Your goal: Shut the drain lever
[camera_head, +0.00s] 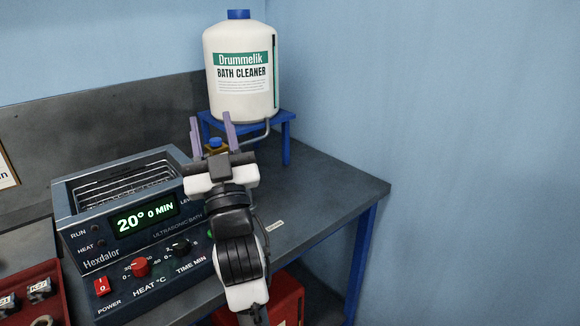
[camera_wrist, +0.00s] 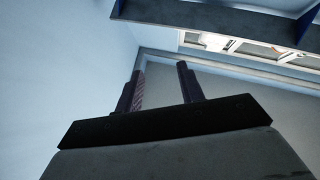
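The ultrasonic bath (camera_head: 72,197) stands on the bench with its display reading 20° and 0 MIN. I cannot make out the drain lever for certain. A small green part (camera_head: 210,234) shows at the bath's right edge, partly hidden by my arm; I cannot tell whether it is the lever or how it is set. My gripper (camera_head: 211,118) is raised above the bench right of the bath, its fingers pointing up and away. Its fingers also show in the wrist view (camera_wrist: 162,84), apart with nothing between them.
A white bath cleaner jug (camera_head: 240,98) stands on a blue stand (camera_head: 287,121) at the back. A small blue-topped brass part (camera_head: 215,143) shows between my fingers. A small label (camera_head: 275,225) lies on the bench (camera_head: 335,190), whose right side is clear. A red tray (camera_head: 57,272) is front left.

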